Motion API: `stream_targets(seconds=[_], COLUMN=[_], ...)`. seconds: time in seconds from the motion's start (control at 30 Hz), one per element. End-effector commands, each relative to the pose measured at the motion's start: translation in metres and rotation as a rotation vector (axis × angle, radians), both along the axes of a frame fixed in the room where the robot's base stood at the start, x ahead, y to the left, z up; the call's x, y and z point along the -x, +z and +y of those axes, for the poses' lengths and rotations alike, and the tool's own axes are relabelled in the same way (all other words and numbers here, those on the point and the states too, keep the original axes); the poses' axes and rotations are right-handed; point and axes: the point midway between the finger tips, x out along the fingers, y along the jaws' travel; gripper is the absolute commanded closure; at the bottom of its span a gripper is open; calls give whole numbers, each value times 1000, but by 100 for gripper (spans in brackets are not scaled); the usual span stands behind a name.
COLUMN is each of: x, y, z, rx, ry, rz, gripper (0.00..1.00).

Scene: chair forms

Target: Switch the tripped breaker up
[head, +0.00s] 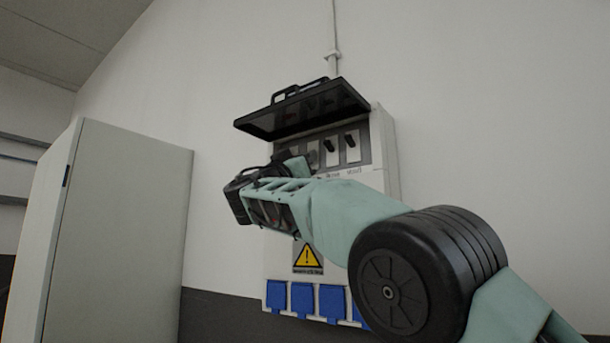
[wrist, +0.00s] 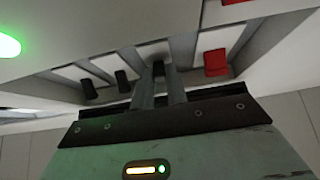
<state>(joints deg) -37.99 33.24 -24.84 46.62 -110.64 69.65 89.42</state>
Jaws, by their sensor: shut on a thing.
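The breaker box (head: 382,185) hangs on the wall in the head view, with its dark hinged cover (head: 305,108) raised. Black breaker levers (head: 350,140) sit in the upper part of white plates at the right of the row. My gripper (wrist: 159,72) is shut on a dark breaker lever (wrist: 158,67) in the wrist view. Two black levers (wrist: 121,80) are left of it, and a red lever (wrist: 215,62) is right of it. My arm hides the row's left part in the head view. The held lever's position, up or down, is hard to tell.
A tall pale cabinet (head: 125,225) stands to the left. Blue socket covers (head: 302,297) and a yellow warning label (head: 307,257) are low on the box. The raised cover overhangs the row closely. A green light (wrist: 8,44) glows at the wrist view's left edge.

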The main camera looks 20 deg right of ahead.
Motion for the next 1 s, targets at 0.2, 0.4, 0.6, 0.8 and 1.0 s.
stream_targets(seconds=[0.2, 0.4, 0.6, 0.8, 1.0], x=[1, 1, 1, 1, 1], y=[7, 18, 24, 25, 24], z=[3, 4, 4, 3, 3], rx=[-106, -224, -344, -428, -471], ry=[2, 1, 0, -1, -1], rz=[74, 164, 253, 313, 344], gripper=[100, 100, 100, 100, 100])
